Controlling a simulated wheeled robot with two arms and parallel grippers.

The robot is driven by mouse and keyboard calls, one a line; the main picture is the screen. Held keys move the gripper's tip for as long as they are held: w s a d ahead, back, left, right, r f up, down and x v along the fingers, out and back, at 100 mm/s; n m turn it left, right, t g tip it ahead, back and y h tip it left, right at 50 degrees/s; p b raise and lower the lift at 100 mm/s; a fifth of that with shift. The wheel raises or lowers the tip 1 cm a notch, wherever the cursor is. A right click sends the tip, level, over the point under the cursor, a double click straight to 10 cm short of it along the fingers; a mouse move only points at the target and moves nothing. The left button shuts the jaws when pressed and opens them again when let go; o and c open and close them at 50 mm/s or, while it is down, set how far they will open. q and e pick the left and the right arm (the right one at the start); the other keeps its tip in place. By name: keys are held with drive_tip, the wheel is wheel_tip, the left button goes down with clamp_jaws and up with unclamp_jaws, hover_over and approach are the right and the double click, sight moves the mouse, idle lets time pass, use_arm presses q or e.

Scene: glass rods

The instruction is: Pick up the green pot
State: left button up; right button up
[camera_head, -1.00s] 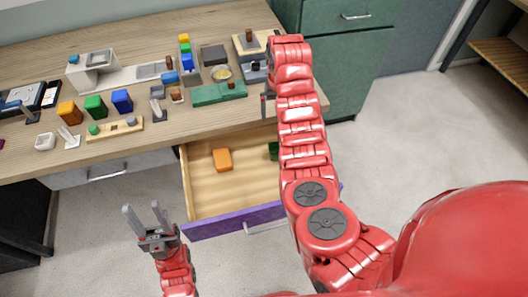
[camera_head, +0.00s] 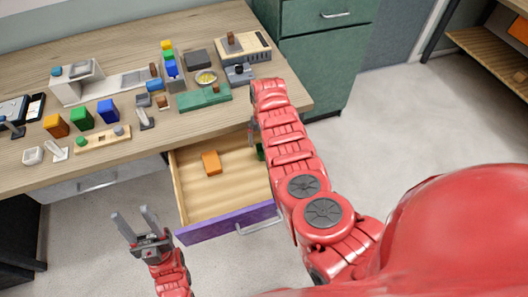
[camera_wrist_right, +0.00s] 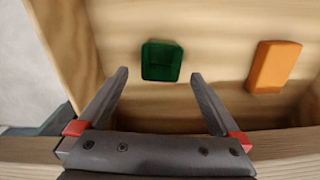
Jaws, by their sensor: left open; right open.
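The green pot (camera_wrist_right: 161,61) is a small dark green square vessel on the wooden floor of the open drawer. In the head view only a sliver of the green pot (camera_head: 261,151) shows beside my right arm. My right gripper (camera_wrist_right: 160,73) is open, with the pot ahead of and between its fingertips; I cannot tell the remaining gap. In the head view my right gripper (camera_head: 252,133) is mostly hidden by its arm, over the drawer's back right part. My left gripper (camera_head: 132,212) is open and empty, left of the drawer's front.
An orange block (camera_head: 211,163) lies in the drawer (camera_head: 215,231), right of the pot in the wrist view. The drawer has a purple front and wooden walls. The desk (camera_head: 160,135) above holds coloured blocks and several devices. A green cabinet (camera_head: 325,60) stands behind.

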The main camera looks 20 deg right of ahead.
drive_tip(key=shift+s+a+f, duration=0.1)
drive_tip(key=shift+s+f, duration=0.15)
drive_tip(key=shift+f, duration=0.35)
drive_tip(key=shift+s+f, duration=0.25)
drive_tip(key=shift+f, duration=0.3)
drive_tip(key=shift+w+f+b, duration=0.1)
drive_tip(key=shift+f+b, duration=0.4)
drive_tip(key=shift+f, duration=0.3)
drive_tip(key=shift+w+f, duration=0.1)
drive_tip(key=shift+f, duration=0.2)
drive_tip(key=shift+r, duration=0.1)
drive_tip(key=shift+c, duration=1.1)
drive_tip(key=c, duration=1.3)
drive_tip(key=shift+r, duration=0.1)
